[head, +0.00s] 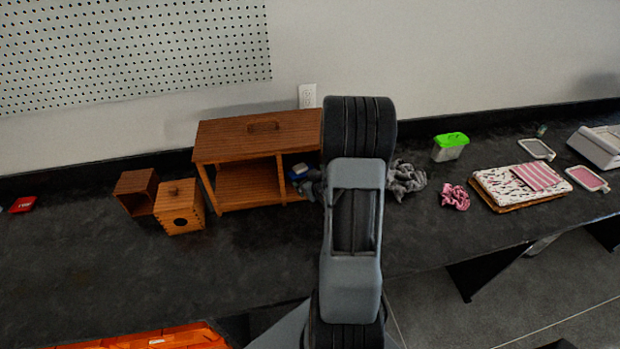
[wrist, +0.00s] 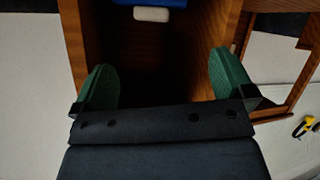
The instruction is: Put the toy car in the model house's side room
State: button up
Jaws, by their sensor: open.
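The wooden model house (head: 258,133) stands against the back wall, with a wide open bay on the left and a narrower side room on the right, partly behind my arm. A small blue and white object (head: 299,171), perhaps the toy car, is inside the side room. In the wrist view the blue and white object (wrist: 152,14) is at the top edge, cut off by the frame, between wooden walls. My gripper (wrist: 162,62) is open, its green fingers apart at the room's mouth with nothing between them. The object lies beyond the fingertips, apart from them.
A small open wooden box (head: 137,190) and a wooden box with a round hole (head: 181,206) stand left of the house. Grey cloth (head: 406,179) lies right of my arm. A green-lidded tub (head: 450,147) stands farther right. The counter front is clear.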

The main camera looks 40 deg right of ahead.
jog(key=a+r+g, duration=0.2)
jog(key=a+r, duration=0.3)
jog(key=r, duration=0.2)
jog(key=s+a+r+g+y, duration=0.1)
jog(key=s+a+r+g, duration=0.1)
jog(key=s+a+r, duration=0.3)
jog(key=s+a+r+g+y, duration=0.2)
jog(key=s+a+r, duration=0.4)
jog(key=s+a, duration=0.4)
jog(key=a+g, duration=0.1)
jog(key=a, duration=0.3)
jog(key=shift+s+a+g, duration=0.15)
jog(key=shift+s+g, duration=0.15)
